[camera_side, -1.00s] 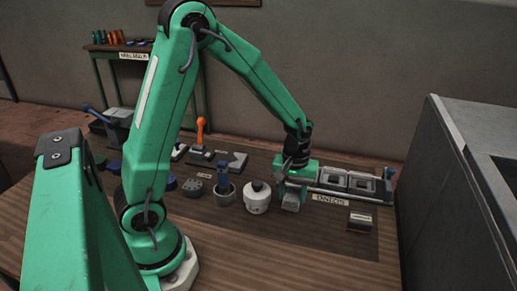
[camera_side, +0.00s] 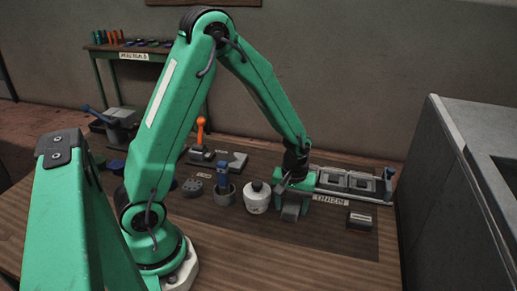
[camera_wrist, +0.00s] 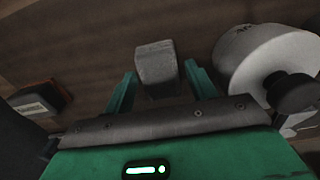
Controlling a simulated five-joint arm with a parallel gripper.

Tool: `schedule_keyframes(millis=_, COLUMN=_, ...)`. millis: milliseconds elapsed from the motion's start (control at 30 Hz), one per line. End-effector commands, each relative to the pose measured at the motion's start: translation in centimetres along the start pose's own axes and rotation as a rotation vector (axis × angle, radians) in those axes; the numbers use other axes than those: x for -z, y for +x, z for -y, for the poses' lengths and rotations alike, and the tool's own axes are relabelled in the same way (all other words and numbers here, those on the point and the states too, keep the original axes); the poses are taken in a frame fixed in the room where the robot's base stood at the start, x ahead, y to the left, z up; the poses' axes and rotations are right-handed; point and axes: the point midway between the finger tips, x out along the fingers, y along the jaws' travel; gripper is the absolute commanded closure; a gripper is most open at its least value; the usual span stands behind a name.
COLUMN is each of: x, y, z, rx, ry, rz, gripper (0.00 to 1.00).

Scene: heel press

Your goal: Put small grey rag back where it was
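The small grey rag (camera_side: 291,211) shows as a pale grey, block-like piece low beside the white pot, at the front of the dark mat. In the wrist view the rag (camera_wrist: 155,64) lies between and slightly beyond my two green fingertips. My gripper (camera_wrist: 160,72) points down around it, with a narrow dark gap on each side, so the fingers look open. In the side view my gripper (camera_side: 292,208) is low over the mat. Whether the rag's underside touches the mat is hidden.
The white pot with a dark knob (camera_side: 257,197) stands close left of my gripper and shows at right in the wrist view (camera_wrist: 262,55). A grey press fixture (camera_side: 350,183) lies behind to the right. A small dark block with a pale label (camera_side: 360,220) sits front right.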

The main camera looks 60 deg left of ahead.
Motion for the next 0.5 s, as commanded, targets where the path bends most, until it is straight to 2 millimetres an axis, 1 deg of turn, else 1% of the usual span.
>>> schedule_keyframes(millis=367, x=0.02, y=-0.11, z=-0.02, rx=-0.001, ry=0.000, rz=-0.001, gripper=0.37)
schedule_keyframes(millis=500, x=0.05, y=-0.56, z=-0.04, rx=-0.002, ry=0.000, rz=-0.002, gripper=0.37)
